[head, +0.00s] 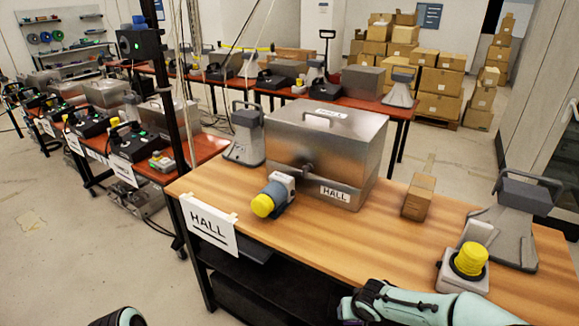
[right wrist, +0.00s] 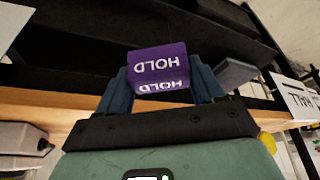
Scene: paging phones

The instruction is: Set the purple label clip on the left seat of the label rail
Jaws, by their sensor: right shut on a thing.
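The purple label clip (right wrist: 158,63), lettered HOLD in white, is between the two blue fingers of my right gripper (right wrist: 163,82) in the right wrist view. The gripper is shut on it, and the lettering appears upside down. The clip is in front of the dark space under the wooden table. In the head view my right forearm enters at the bottom right, in front of the table's near edge, and its gripper is largely cut off by the frame. I cannot clearly identify the label rail or its left seat.
The wooden table (head: 335,243) holds a metal HALL case (head: 325,150), a yellow-capped grey device (head: 277,195), a small cardboard box (head: 418,196), a yellow-button device (head: 463,270) and grey phone-like stands. A HALL sign (head: 208,226) hangs at the front left.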

